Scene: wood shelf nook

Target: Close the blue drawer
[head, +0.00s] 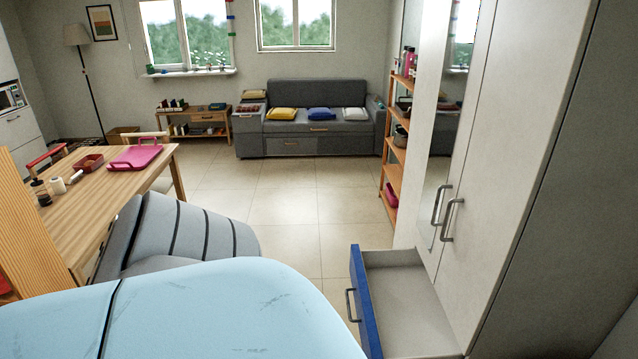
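The blue drawer (365,297) stands pulled out at the bottom of the tall white wardrobe (500,150). Its front panel is blue with a dark bar handle (351,305), and its pale inside (405,300) looks empty. The lower end of the drawer is cut off by the picture's bottom edge. Neither of my grippers shows in the head view, so I cannot see where they are relative to the drawer.
The wardrobe has two door handles (447,215) above the drawer. A wooden shelf (396,155) stands beyond it. A wooden table (95,205) is at left, and a grey sofa (318,100) is at the back. The tiled floor (285,200) between is clear.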

